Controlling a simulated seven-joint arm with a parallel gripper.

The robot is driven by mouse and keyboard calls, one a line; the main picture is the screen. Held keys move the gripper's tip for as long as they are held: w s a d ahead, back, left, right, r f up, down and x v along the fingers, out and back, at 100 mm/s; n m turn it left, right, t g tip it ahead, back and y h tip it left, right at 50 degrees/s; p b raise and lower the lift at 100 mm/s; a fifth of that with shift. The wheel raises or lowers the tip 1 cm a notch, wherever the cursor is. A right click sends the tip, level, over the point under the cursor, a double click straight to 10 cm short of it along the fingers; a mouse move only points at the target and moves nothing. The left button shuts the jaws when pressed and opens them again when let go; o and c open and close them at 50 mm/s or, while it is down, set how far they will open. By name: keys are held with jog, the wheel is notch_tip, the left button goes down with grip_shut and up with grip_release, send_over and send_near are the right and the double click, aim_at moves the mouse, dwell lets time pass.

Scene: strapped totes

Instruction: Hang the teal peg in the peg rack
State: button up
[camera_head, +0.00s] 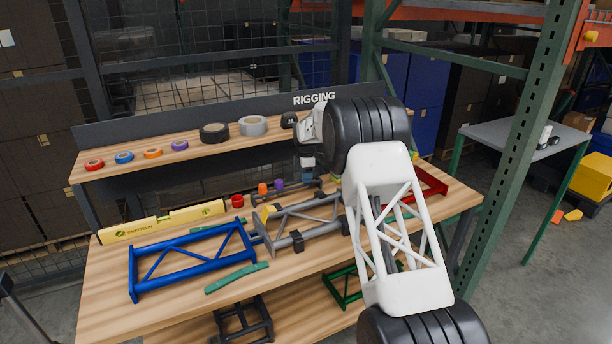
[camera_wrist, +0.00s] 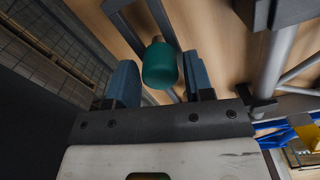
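The teal peg (camera_wrist: 160,66), a short cylinder with a grey end, shows in the wrist view between the two blue fingers of my gripper (camera_wrist: 160,80). Narrow gaps show between peg and fingers, and the fingers look open around it. In the head view my gripper (camera_head: 307,163) points down over the back of the bench, and the teal peg cannot be made out. A low dark grey rack-like frame (camera_head: 290,190) lies just below it, with an orange peg (camera_head: 262,188) and a purple peg (camera_head: 279,185) at it. I cannot tell whether these are seated. Grey bars (camera_wrist: 128,22) run close behind the teal peg.
A red cylinder (camera_head: 237,201) stands left of the pegs. A blue frame (camera_head: 190,260), a grey frame (camera_head: 310,225) and a yellow level (camera_head: 160,222) lie on the wooden bench (camera_head: 110,310). The shelf behind holds several tape rolls (camera_head: 253,126). A green upright (camera_head: 515,150) stands right.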

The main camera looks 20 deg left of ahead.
jog(key=shift+o, duration=1.4)
jog(key=shift+r, duration=3.95)
